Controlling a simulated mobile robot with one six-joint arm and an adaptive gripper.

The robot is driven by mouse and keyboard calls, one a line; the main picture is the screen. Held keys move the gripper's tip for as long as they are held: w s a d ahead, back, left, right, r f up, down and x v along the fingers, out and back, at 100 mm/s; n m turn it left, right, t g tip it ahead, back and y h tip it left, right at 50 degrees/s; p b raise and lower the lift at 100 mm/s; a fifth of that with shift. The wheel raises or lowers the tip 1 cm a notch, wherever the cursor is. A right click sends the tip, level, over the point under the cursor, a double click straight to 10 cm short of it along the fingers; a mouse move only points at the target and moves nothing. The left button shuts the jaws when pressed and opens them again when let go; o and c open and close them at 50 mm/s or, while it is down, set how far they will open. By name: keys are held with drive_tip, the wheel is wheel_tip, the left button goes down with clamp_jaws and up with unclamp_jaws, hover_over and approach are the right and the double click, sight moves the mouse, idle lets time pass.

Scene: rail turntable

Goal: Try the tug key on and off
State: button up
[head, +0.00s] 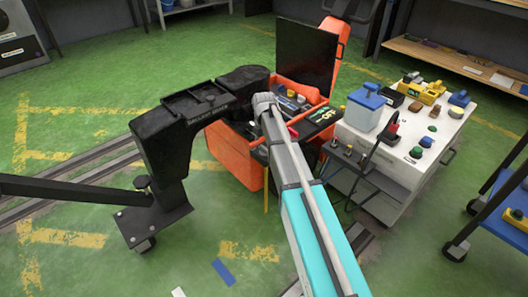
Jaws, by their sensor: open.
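An orange machine (234,160), perhaps the tug, stands in the middle of the head view with a black panel (306,54) raised at its back. Its open top holds small dark, green and blue parts (322,113), too small to make out. I cannot pick out a key among them. A grey and turquoise arm link of mine reaches up from the bottom edge and covers part of the machine's front. My gripper does not show; the arm's far end is near the machine's front edge.
A black angled frame (160,150) on casters stands left of the machine, over floor rails (95,162). A white cabinet (385,185) on the right bears a blue-lidded box (363,110), a yellow device (425,90) and several small items. A blue cart (490,212) is at far right. Green floor at left is largely clear.

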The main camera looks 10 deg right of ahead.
drive_tip(key=shift+f+b, duration=0.85)
drive_tip(key=shift+f, duration=0.25)
drive_tip(key=c, duration=1.1)
